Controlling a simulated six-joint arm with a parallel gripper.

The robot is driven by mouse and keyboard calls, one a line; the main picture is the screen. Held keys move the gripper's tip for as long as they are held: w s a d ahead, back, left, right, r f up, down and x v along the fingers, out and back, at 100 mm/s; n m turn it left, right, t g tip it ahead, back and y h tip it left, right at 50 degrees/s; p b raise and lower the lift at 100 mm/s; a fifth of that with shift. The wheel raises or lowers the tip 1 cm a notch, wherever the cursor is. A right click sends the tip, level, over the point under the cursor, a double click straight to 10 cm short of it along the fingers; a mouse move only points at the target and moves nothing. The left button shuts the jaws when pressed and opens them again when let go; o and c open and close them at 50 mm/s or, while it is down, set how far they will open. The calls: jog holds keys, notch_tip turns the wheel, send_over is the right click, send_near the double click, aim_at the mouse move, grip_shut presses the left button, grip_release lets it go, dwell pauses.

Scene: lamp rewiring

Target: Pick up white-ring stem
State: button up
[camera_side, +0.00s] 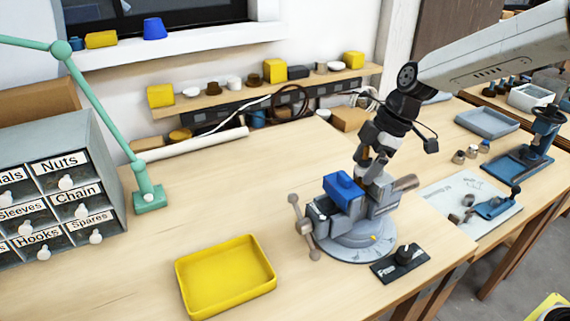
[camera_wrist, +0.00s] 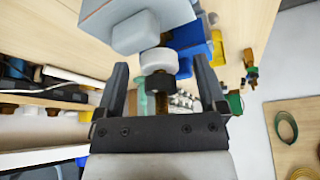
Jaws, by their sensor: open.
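The white-ring stem shows in the wrist view, with its white ring (camera_wrist: 157,60), a black collar below it and a brass-coloured part. It lies between the two fingers of my gripper (camera_wrist: 159,72), with a visible gap on both sides. My gripper is open. In the side view my gripper (camera_side: 371,168) points down at the grey vise (camera_side: 350,240), just behind its blue block (camera_side: 343,188). The stem is too small and covered to make out there. I cannot tell whether the vise jaws touch it.
A paper sheet with small parts (camera_side: 470,205) is to the right. A labelled drawer cabinet (camera_side: 60,185) stands at left.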

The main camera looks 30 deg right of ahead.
grip_shut()
dwell(1.4)
